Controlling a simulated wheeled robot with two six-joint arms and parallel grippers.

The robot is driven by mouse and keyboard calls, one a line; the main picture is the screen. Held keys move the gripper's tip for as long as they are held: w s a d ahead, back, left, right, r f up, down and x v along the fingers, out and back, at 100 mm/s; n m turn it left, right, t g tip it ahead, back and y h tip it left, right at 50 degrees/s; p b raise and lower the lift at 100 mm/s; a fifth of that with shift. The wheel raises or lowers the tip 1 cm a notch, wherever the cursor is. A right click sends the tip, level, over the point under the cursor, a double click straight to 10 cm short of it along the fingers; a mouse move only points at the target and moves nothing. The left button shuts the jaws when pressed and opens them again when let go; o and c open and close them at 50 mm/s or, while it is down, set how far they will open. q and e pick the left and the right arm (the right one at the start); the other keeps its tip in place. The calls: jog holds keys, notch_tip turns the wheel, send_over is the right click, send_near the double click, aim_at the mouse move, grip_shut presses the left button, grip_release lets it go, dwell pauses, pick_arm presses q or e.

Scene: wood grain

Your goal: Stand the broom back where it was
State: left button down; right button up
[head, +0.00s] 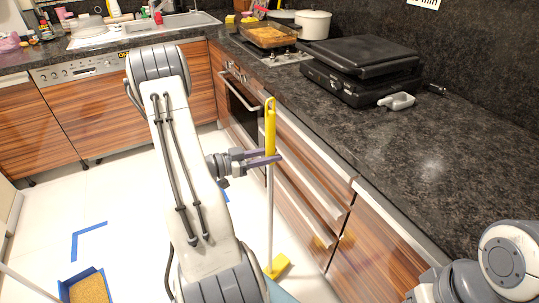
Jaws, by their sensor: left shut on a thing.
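The broom (270,205) has a yellow grip with a hook-like top, a thin pale stick and a yellow head (278,267) low near the floor. It is nearly upright, close in front of the wooden drawers. My left gripper (268,155) is shut on the broom's yellow grip. I cannot tell whether the head touches the floor. My right arm shows at the bottom right, but its gripper is not in view.
A dark stone counter (460,150) with wooden drawers (310,190) runs along the right. A black grill (360,70) stands on it. Blue tape (88,229) marks the pale floor at left.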

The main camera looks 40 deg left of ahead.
pick_arm(q)
jog(key=shift+f+b, duration=0.4)
jog(key=shift+f, duration=0.15)
jog(key=c, duration=0.5)
grip_release()
jog(key=shift+o, duration=0.2)
jog(key=shift+f, duration=0.1)
jog(key=o, duration=0.5)
jog(key=shift+c, duration=0.2)
jog(key=p+v, duration=0.3)
jog(key=v, duration=1.3)
dwell(0.4)
dwell(0.5)
